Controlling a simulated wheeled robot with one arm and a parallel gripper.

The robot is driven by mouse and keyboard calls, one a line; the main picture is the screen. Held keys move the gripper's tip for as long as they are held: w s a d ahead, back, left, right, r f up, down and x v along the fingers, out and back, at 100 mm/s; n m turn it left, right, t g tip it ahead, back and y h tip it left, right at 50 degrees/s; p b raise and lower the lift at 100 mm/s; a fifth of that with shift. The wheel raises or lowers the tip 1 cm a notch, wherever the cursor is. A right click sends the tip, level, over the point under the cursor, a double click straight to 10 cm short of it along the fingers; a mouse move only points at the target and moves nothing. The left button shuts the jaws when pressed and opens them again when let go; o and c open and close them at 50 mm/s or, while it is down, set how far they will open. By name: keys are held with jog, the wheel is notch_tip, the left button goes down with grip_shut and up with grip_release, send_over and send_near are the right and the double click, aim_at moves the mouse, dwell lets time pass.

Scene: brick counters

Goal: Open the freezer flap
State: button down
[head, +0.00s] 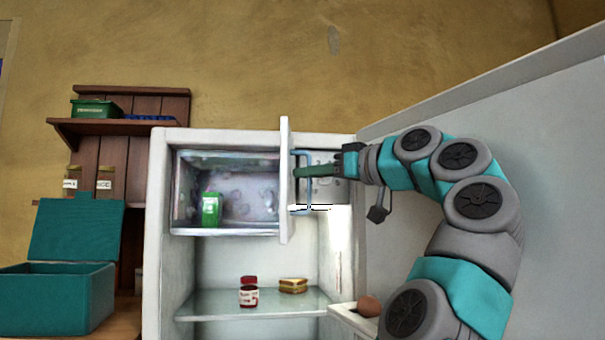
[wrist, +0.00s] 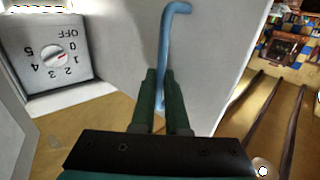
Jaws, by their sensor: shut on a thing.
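The white freezer flap (head: 285,200) stands swung out from the freezer compartment (head: 178,190), nearly edge-on in the head view. Its pale face also fills the middle of the wrist view (wrist: 120,45). The blue bar handle (head: 302,209) is on the flap's right face, and in the wrist view it rises above the fingers (wrist: 167,45). My gripper (head: 298,172) reaches in from the right, and its green fingers (wrist: 161,90) are shut on the handle. The fingers hide part of the handle.
A green carton (head: 210,210) stands in the freezer. A jar (head: 248,294) and a sandwich (head: 293,286) are on the glass shelf (head: 210,305) below. The fridge door (head: 540,150) stands open at right. A teal box (head: 60,300) sits at left. A dial (wrist: 55,58) shows in the wrist view.

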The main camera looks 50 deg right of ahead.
aim_at(309, 157)
jog(key=shift+d+f, duration=0.25)
jog(key=c, duration=1.2)
grip_release()
jog(key=shift+w, duration=0.1)
jog(key=shift+c, duration=0.2)
jog(key=o, duration=0.3)
jog(key=shift+r, duration=0.1)
jog(key=shift+r+p, duration=0.9)
jog(key=shift+r, duration=0.2)
jog(key=shift+a+r, duration=0.2)
jog(key=shift+r, duration=0.2)
jog(key=shift+r, duration=0.15)
